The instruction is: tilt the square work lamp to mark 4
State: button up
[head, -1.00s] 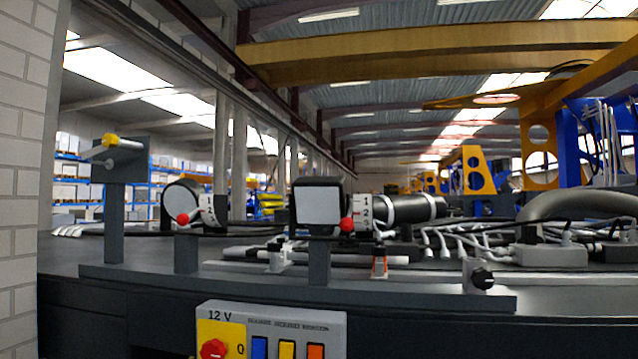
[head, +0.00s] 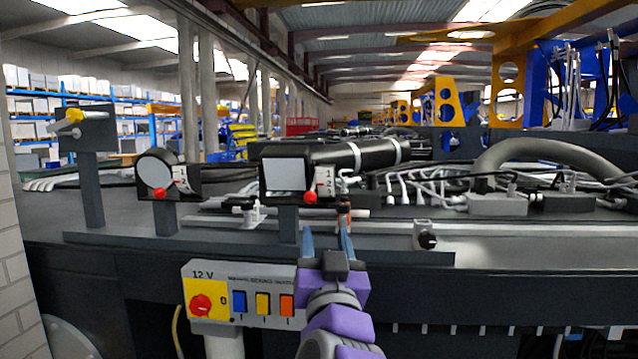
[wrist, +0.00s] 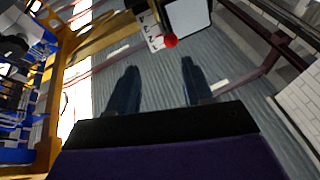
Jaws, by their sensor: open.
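The square work lamp (head: 284,175) stands on a short post on the dark rail, with a pale square face in a black housing. A red ball knob (head: 310,197) sits at its lower right, beside a white numbered scale (head: 322,183). The number the lamp points to is too small to read surely. My gripper (head: 327,238) is open and empty, below the lamp and slightly right of it, apart from the knob. In the wrist view the two fingers (wrist: 157,80) are spread, with the red knob (wrist: 170,41) and scale (wrist: 150,30) beyond them.
A round lamp (head: 156,170) with its own red knob stands left. A yellow-ended lever (head: 74,116) is on a far-left post. A 12 V switch box (head: 240,294) is below; a black dial (head: 427,240) is right. Cables and pipes lie behind.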

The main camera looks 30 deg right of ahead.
aim_at(306, 199)
jog(key=p+x, duration=0.1)
jog(key=x, duration=0.3)
jog(key=p+x, duration=0.2)
jog(key=x, duration=0.1)
jog(key=p+x, duration=0.2)
jog(key=x, duration=0.2)
jog(key=shift+w+a+r, duration=0.25)
jog(key=shift+w, duration=0.1)
jog(key=shift+w+a+r, duration=0.1)
jog(key=shift+w+a, duration=0.25)
jog(key=shift+a, duration=0.65)
jog(key=shift+d, duration=0.6)
jog(key=c, duration=0.4)
grip_shut()
